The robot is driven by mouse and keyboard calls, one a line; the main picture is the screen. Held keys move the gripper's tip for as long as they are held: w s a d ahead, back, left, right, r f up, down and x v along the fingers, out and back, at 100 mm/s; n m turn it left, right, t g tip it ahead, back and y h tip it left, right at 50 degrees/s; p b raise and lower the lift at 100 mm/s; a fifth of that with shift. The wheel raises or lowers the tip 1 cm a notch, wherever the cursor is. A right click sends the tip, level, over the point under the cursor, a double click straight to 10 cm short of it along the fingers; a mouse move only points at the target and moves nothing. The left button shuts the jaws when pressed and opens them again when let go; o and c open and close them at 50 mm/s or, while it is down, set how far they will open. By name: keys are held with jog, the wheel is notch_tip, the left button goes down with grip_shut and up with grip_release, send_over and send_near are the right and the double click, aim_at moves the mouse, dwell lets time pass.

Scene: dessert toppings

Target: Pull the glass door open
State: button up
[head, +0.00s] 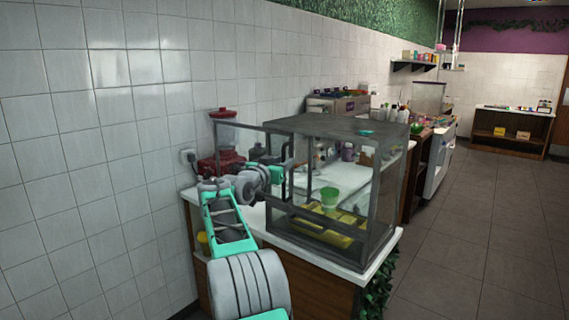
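The glass display case (333,126) has a dark metal frame and stands on the counter. Its glass door (250,127) appears swung out from the case, its dark frame reaching to the left behind my arm. A dark upright handle (285,184) shows at the case's left front. My gripper (281,174) is at this handle, reaching it from the left. Its fingers are small and partly hidden, so I cannot tell whether they are closed on the handle. Inside the case are a green cup (330,197) and yellow trays (335,235).
The white counter (345,272) ends at its front right edge, with greenery below. A red appliance (222,160) stands by the tiled wall, behind my arm. More counters with bottles and equipment lie farther back. The tiled floor (470,230) at the right is clear.

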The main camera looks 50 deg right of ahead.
jog(key=b+v, duration=0.1)
jog(key=v, duration=0.5)
jog(key=shift+a, duration=0.35)
jog(key=shift+s, duration=0.1)
jog(key=s+a+f+n+t+y+p, duration=0.1)
jog(key=a+f+n+y, duration=0.2)
jog(key=a, duration=0.5)
jog(key=a+f+n+t+y+p, duration=0.1)
jog(key=a+f+n+y+p, duration=0.2)
jog(key=a, duration=0.5)
jog(key=s+a+f+n+t+y, duration=0.1)
jog(key=a+f+n+y, duration=0.2)
jog(key=a, duration=0.4)
jog(key=s+a+f+n+g+y+p, duration=0.1)
jog(key=s+a+f+n+y, duration=0.1)
jog(key=s+a+f, duration=0.2)
jog(key=s+a+f+n+g+y+p, duration=0.1)
jog(key=s+a+f+n+g+y, duration=0.1)
jog(key=s+a, duration=0.8)
jog(key=s+a+f+n+g+y+p, duration=0.1)
jog(key=s+a+f+n+g+y, duration=0.1)
jog(key=s+a+f+y, duration=0.2)
jog(key=s+a+f, duration=0.2)
jog(key=s+a, duration=0.2)
jog(key=shift+a+f, duration=0.4)
